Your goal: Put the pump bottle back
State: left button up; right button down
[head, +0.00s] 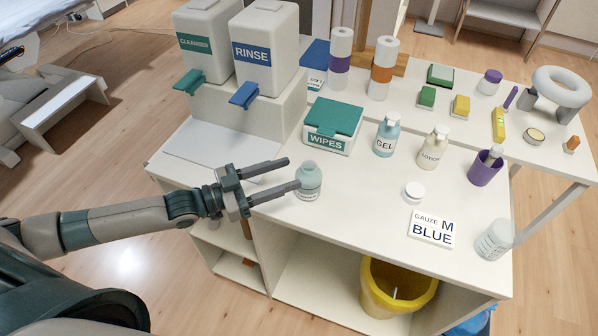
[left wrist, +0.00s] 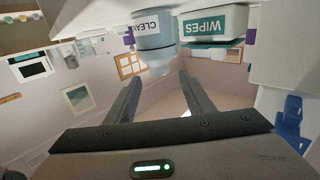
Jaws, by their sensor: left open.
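A pale teal bottle (head: 308,184) stands upright on the white table, left of the front middle. In the left wrist view its body with a "CLEAN" label (left wrist: 153,32) shows upside down, ahead of the fingertips; its top is unclear. My left gripper (head: 292,172) is open and empty, its fingers reaching right toward this bottle. The near fingertip overlaps its left edge in the head view; I cannot tell whether they touch. Two other pump bottles stand farther right: a blue GEL bottle (head: 386,139) and a cream LOTION bottle (head: 432,149). My right gripper is not in view.
A yellow bin (head: 400,290) is below. The table's middle front is clear.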

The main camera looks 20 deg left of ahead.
pick_arm(q)
jog(key=shift+b+v, duration=0.45)
jog(key=shift+v, duration=2.05)
